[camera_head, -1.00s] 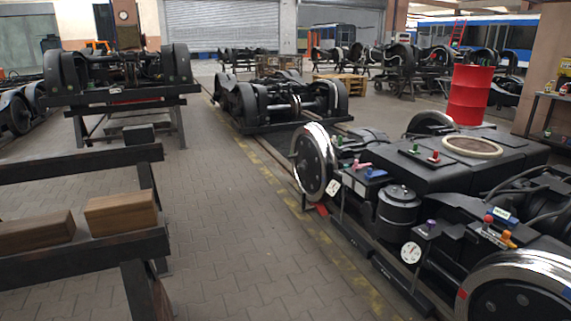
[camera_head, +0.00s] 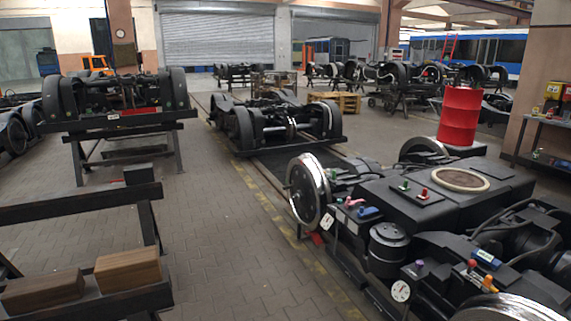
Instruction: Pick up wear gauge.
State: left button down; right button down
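I cannot tell for sure which item is the wear gauge. A white round dial (camera_head: 401,291) with dark marks shows on the near side of the black bogie (camera_head: 440,205) at the right. A smaller white plate or dial (camera_head: 327,222) shows beside the bogie's far-left wheel (camera_head: 308,190). Several small coloured items lie on the bogie, among them a blue one (camera_head: 369,212), a pink one (camera_head: 352,202) and a purple one (camera_head: 419,264). Neither of my grippers is in view.
A low dark rack with wooden blocks (camera_head: 128,270) stands at the near left. Another bogie (camera_head: 118,95) rests on a stand behind it. A red drum (camera_head: 459,115) stands behind the right bogie. The paved floor (camera_head: 215,235) between rack and bogie is clear.

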aim_at(487, 257)
jog(key=z, duration=1.4)
jog(key=i+j+z, duration=0.1)
jog(key=i, duration=0.35)
jog(key=i+j+z, duration=0.1)
jog(key=i+j, duration=0.15)
jog(key=i, duration=0.2)
jog(key=i+j+z, duration=0.15)
jog(key=i, duration=0.25)
jog(key=j, duration=0.1)
